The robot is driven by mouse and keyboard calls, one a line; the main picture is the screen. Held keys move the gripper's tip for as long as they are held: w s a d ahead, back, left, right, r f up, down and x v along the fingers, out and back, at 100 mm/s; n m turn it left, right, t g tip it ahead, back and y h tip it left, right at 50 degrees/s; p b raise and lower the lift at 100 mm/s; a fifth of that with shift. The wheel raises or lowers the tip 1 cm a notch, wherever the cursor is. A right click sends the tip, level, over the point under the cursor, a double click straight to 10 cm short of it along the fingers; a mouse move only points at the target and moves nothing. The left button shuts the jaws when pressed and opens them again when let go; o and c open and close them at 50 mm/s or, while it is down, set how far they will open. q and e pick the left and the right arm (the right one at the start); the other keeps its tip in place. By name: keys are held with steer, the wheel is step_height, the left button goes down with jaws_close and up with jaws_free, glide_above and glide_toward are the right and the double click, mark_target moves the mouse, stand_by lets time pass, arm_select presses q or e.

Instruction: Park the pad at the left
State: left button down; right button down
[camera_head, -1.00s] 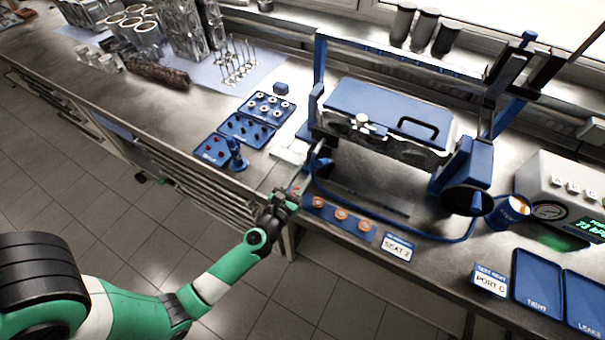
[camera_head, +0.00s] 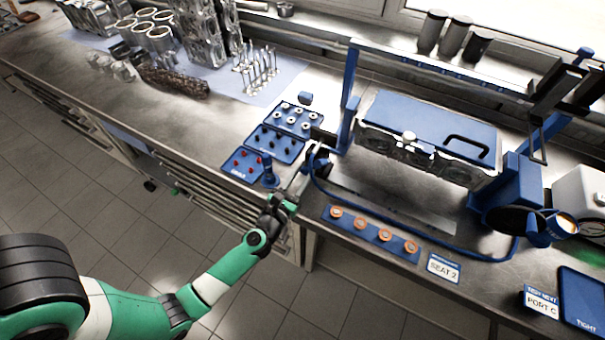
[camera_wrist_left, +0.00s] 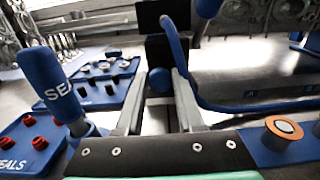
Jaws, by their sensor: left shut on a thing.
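The pad (camera_wrist_left: 168,52) appears to be a dark block with a blue ball knob (camera_wrist_left: 159,80), seen in the left wrist view. It is small in the head view (camera_head: 319,160), at the left end of the blue test frame (camera_head: 349,110). My left gripper (camera_head: 298,182) is shut on it, the knob showing between its fingertips (camera_wrist_left: 157,100). The fingers partly hide the pad's near side. A blue hose (camera_wrist_left: 232,104) curves away to the right beside it. My right gripper is not in view.
Blue trays of small parts (camera_head: 275,143) and an upright blue seals tool (camera_wrist_left: 52,84) stand close on the left. A strip of orange rings (camera_head: 372,230) lies right of my gripper along the bench front. A blue-lidded engine head (camera_head: 430,125) sits within the frame.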

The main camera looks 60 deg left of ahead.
arm_select(q)
steer(key=c, duration=0.9)
jaws_free()
steer(key=shift+a, duration=0.15)
steer(key=o, duration=0.3)
steer(key=shift+s+a, duration=0.15)
steer(key=shift+o, duration=0.2)
steer(key=shift+s+d, duration=0.2)
steer(key=shift+d, duration=0.1)
steer(key=b+v, duration=0.1)
steer(key=v, duration=1)
